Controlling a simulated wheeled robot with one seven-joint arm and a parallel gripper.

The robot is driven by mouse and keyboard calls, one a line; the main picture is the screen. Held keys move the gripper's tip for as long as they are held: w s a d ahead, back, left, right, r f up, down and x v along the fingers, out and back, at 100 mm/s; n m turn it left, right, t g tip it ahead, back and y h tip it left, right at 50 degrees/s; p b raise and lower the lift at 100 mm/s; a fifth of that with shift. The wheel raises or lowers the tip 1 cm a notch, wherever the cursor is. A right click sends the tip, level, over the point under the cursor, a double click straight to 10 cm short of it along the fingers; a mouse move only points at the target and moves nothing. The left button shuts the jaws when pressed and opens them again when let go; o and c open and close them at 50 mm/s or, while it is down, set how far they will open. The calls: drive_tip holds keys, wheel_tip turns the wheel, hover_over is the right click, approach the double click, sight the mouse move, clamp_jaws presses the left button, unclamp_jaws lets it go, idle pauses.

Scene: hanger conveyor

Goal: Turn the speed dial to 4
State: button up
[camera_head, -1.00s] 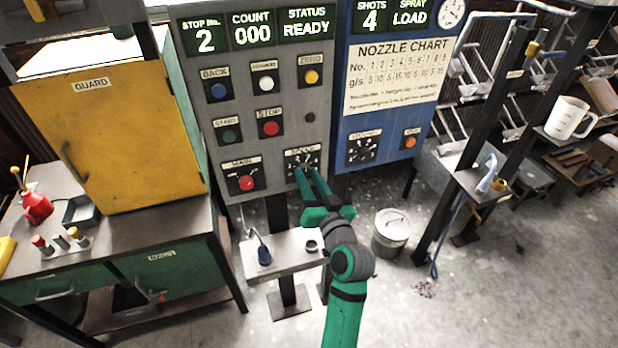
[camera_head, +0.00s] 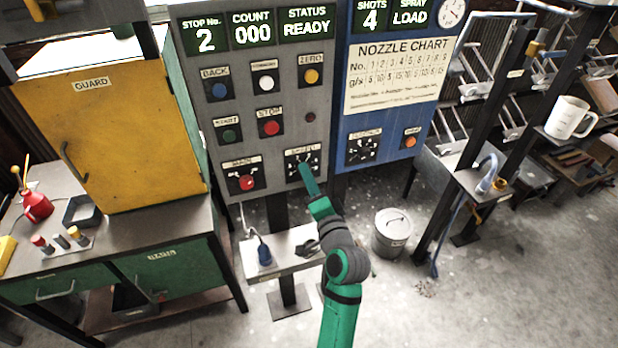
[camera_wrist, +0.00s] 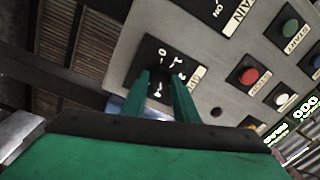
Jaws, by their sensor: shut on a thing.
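The speed dial (camera_head: 303,163) is a black square plate with white marks, low on the grey control panel (camera_head: 200,134). In the wrist view its plate (camera_wrist: 165,58) shows beyond my fingers, with several white numerals around the top. My gripper (camera_head: 306,168) reaches the dial from the front, and its two green fingers (camera_wrist: 160,85) are shut on the knob. In the head view the fingers now line up one behind the other. The knob and its pointer are mostly hidden by the fingers, so I cannot read its setting.
The red main switch (camera_head: 246,182) is left of the dial, and the red stop button (camera_head: 270,128) is above. A blue panel (camera_head: 385,120) with a second dial (camera_head: 362,148) stands to the right. A small shelf (camera_head: 290,262) is below.

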drive_tip(key=shift+m, duration=0.9)
drive_tip(key=o, duration=1.1)
drive_tip(key=shift+s, duration=0.1)
drive_tip(key=v, duration=1)
drive_tip(key=shift+s+d, duration=0.1)
drive_tip(key=shift+s, duration=0.25)
